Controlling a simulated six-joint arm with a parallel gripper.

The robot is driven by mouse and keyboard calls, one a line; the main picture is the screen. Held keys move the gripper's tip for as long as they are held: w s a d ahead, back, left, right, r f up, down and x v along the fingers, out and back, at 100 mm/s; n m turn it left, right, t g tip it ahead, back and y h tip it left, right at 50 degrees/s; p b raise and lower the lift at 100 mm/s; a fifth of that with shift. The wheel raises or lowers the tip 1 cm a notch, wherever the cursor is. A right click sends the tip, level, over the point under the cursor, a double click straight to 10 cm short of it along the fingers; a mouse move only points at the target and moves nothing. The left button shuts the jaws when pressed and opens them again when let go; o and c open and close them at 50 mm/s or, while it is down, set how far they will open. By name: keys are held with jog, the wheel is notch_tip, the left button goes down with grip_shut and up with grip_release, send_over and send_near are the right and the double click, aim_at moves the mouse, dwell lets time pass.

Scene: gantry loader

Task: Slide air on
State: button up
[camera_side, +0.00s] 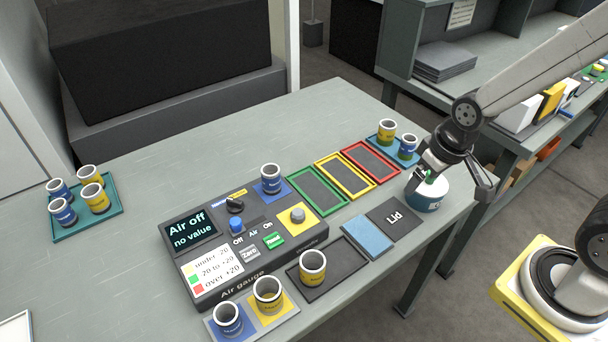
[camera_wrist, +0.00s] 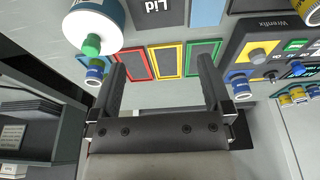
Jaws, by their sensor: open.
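The air gauge (camera_side: 250,235) is a dark box on the table. Its display (camera_side: 188,231) reads "Air off, no value". A blue slide knob (camera_side: 236,224) stands above the words "Off Air On", at the Off end. The gauge shows partly at the upper right of the wrist view (camera_wrist: 262,38). My gripper (camera_side: 452,188) is open and empty at the table's right edge, beside a white and blue round container with a green top (camera_side: 428,199). In the wrist view both fingers (camera_wrist: 161,68) are apart with nothing between them. The gripper is well to the right of the gauge.
Green, yellow and red framed trays (camera_side: 345,174) lie between gripper and gauge. A blue tray (camera_side: 397,153) with ringed cups is behind. A dark "Lid" pad (camera_side: 395,216) and blue pad (camera_side: 367,237) lie in front. A cup (camera_side: 312,266) stands on a black tray. The left table is mostly clear.

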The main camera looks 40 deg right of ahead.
jog(key=shift+w, duration=0.1)
jog(key=c, duration=0.4)
jog(key=shift+o, duration=0.2)
jog(key=n+g, duration=0.2)
jog(key=g, duration=0.1)
send_over(235, 221)
jog(key=shift+f, duration=4.1)
grip_shut()
